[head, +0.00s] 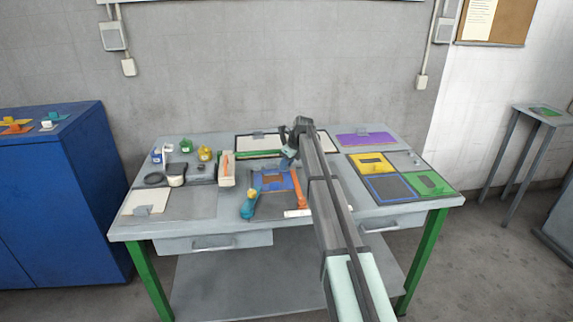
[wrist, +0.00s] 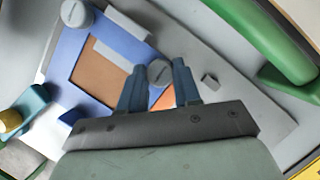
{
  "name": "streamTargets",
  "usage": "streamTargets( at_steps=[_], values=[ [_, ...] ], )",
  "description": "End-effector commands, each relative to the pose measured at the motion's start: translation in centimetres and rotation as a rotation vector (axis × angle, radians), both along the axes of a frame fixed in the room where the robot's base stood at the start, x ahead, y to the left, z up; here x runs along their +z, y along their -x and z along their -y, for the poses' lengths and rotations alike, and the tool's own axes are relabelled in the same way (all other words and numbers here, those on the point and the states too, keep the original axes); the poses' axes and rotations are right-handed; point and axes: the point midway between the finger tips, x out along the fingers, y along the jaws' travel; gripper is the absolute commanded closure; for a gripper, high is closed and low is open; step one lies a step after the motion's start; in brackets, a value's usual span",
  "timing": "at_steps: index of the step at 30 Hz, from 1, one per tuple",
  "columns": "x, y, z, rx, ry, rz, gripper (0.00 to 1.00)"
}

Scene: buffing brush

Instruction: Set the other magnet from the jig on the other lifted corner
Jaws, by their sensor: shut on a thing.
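My gripper (wrist: 160,88) has its two blue fingers on either side of a round grey magnet (wrist: 159,72) and is shut on it. A second round grey magnet (wrist: 76,13) sits near a corner of a blue frame (wrist: 66,58) with a brown panel (wrist: 92,75) inside. In the head view my gripper (head: 289,157) is just above the blue frame (head: 270,181), and the arm hides part of the table. I cannot tell which part is the jig, nor whether the held magnet touches anything.
A green bar (wrist: 275,45) lies at the right of the wrist view. An orange bar (head: 298,190) and a teal tool (head: 249,204) flank the frame. Yellow (head: 371,164) and green (head: 428,184) plates lie on the right. Small bottles (head: 205,153) stand at the back left.

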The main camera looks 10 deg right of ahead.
Motion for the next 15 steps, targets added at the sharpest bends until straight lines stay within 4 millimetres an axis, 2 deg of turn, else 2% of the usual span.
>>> streamTargets(
  at_steps=[5, 6, 13, 15],
  values=[
    [-0.27, 0.0, 0.0, 0.0, 0.0, 0.0, 0.97],
    [-0.33, 0.0, 0.0, 0.0, 0.001, -0.001, 0.67],
    [-0.3, 0.01, 0.01, 0.0, 0.001, -0.001, 0.45],
    [-0.29, 0.0, 0.0, 0.0, 0.001, -0.001, 0.42]
  ],
)
